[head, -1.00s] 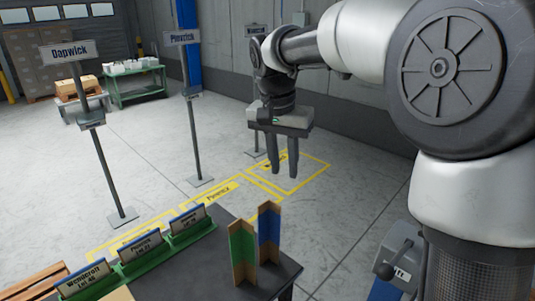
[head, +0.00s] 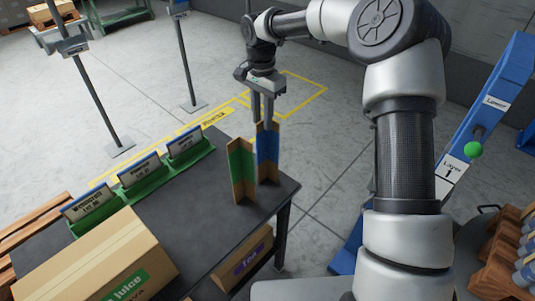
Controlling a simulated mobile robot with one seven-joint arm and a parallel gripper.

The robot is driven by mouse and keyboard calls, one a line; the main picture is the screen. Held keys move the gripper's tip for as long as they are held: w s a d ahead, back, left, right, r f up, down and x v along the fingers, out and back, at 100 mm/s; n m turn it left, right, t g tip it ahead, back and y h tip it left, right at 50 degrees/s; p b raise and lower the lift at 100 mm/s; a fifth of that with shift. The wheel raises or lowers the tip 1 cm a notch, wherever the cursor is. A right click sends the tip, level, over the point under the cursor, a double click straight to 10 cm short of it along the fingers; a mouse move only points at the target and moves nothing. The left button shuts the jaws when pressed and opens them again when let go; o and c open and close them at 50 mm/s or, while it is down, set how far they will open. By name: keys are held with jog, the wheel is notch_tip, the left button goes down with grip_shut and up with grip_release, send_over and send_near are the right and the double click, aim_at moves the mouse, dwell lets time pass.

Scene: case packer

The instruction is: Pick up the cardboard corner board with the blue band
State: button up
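The cardboard corner board with the blue band (head: 267,147) stands upright near the far right edge of the dark table (head: 215,220) in the head view. Another cardboard corner board, with a green band (head: 241,168), stands upright just left of it and nearer to me. My gripper (head: 263,120) points down right above the blue-banded board, its two fingers apart. The fingertips overlap the board's top edge in the picture. I cannot tell whether they touch or straddle it.
Green holders with label cards (head: 138,176) line the table's left edge. A juice box (head: 95,262) sits at the near left. A blue stand (head: 490,110) rises at the right. A box (head: 243,262) is under the table. The table's middle is clear.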

notch_tip(320, 180, down, 7)
jog(key=shift+s+r, duration=0.15)
jog(key=shift+r, duration=0.05)
dwell(0.3)
grip_shut()
